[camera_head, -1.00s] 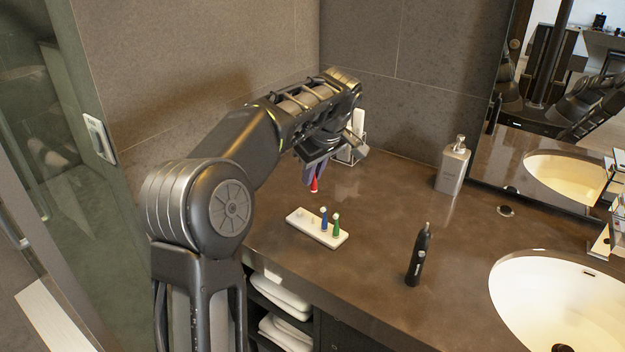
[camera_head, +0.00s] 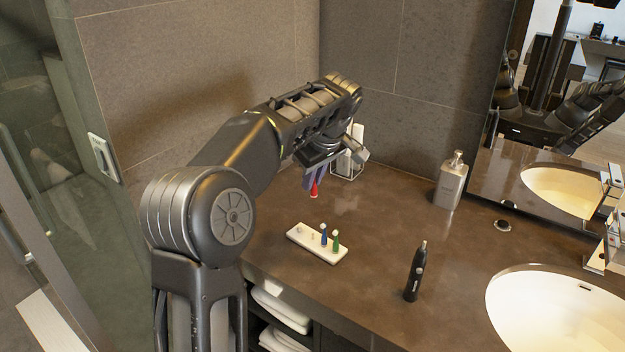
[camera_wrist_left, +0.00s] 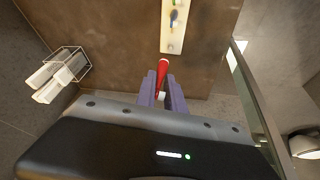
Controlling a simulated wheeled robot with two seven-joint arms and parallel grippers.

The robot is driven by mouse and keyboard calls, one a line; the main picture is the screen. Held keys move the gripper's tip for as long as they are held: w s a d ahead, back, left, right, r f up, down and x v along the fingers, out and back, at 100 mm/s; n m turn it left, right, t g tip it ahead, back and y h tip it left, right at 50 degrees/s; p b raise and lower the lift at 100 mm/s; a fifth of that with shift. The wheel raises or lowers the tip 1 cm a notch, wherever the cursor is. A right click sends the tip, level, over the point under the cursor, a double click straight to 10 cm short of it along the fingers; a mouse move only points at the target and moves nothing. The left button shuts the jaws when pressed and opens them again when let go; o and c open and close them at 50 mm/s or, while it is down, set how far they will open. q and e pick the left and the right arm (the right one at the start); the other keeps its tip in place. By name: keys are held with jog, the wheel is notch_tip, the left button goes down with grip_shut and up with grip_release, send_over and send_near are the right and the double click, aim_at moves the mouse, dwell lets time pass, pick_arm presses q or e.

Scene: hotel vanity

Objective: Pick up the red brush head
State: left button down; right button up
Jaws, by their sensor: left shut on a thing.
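The red brush head (camera_head: 314,190) is held below my left gripper (camera_head: 313,180), above the counter. In the left wrist view the red brush head (camera_wrist_left: 162,78) sits between the two purple-grey fingers of my left gripper (camera_wrist_left: 161,90), which are shut on it. The white holder (camera_head: 300,240) stands on the counter below and in front of the gripper, with a blue brush head (camera_head: 323,236) and a green brush head (camera_head: 335,242) upright in it. The holder also shows in the left wrist view (camera_wrist_left: 170,32). My right gripper is not seen directly.
A black toothbrush handle (camera_head: 415,272) stands upright on the brown counter (camera_head: 380,220). A soap dispenser (camera_head: 451,182) stands near the mirror, and a sink (camera_head: 560,310) is at right. A wire rack with white items (camera_head: 350,155) is behind the gripper. The counter middle is clear.

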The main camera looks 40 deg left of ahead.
pick_arm(q)
jog(key=shift+r+p, duration=0.85)
jog(key=shift+r, duration=0.5)
